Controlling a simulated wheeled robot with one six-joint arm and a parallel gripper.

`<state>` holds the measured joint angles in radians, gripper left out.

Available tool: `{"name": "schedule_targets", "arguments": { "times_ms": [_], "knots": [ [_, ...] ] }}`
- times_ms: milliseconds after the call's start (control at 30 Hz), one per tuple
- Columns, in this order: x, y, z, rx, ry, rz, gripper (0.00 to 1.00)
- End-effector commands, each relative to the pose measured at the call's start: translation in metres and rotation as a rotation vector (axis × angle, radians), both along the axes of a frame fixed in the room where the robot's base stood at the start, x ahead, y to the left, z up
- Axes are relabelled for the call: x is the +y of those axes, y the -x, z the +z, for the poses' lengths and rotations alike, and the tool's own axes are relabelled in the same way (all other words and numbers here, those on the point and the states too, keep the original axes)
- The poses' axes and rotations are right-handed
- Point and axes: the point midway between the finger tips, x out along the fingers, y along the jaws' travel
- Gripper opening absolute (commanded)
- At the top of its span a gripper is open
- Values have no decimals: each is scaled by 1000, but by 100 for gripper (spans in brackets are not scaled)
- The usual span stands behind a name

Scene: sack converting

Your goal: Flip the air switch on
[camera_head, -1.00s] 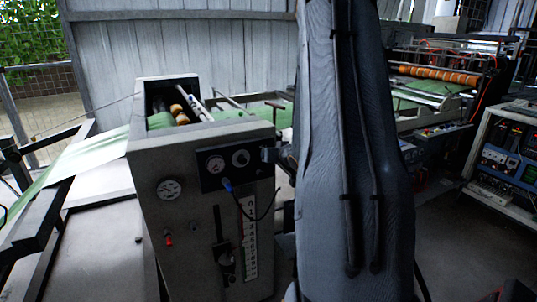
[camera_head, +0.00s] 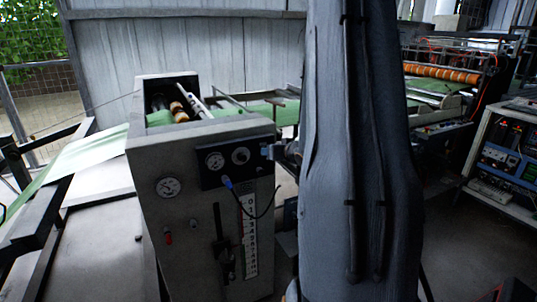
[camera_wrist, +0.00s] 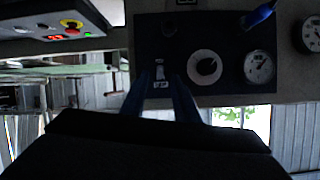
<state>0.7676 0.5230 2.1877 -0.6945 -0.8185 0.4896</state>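The dark control panel (camera_head: 238,165) is on the front of the grey machine cabinet. It also shows, upside down, in the wrist view (camera_wrist: 215,90). A small pale switch (camera_wrist: 159,71) with a label sits on it beside a round white-faced knob (camera_wrist: 204,67) and a gauge (camera_wrist: 258,67). My gripper (camera_wrist: 163,82) is close in front of the switch, with its two blue fingers apart on either side of it. Contact cannot be told. In the head view my gripper (camera_head: 269,152) is at the panel's right edge, and the switch is hidden there.
A blue plug with a cable (camera_head: 228,183) hangs from the panel, close to my gripper. Another gauge (camera_head: 168,187) is on the cabinet (camera_head: 190,250). In the wrist view a box with a red-and-yellow button (camera_wrist: 72,26) is at the upper left. My arm blocks the middle of the head view.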

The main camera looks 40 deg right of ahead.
Motion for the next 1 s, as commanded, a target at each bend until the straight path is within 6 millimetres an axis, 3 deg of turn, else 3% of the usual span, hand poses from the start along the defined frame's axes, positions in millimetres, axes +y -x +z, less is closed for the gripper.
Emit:
{"name": "schedule_targets", "arguments": {
  "times_ms": [333, 1000],
  "knots": [
    [9, 37, 16, 0, -1, -1, 28],
    [11, 39, 17, 4, 0, 0, 28]
  ]
}}
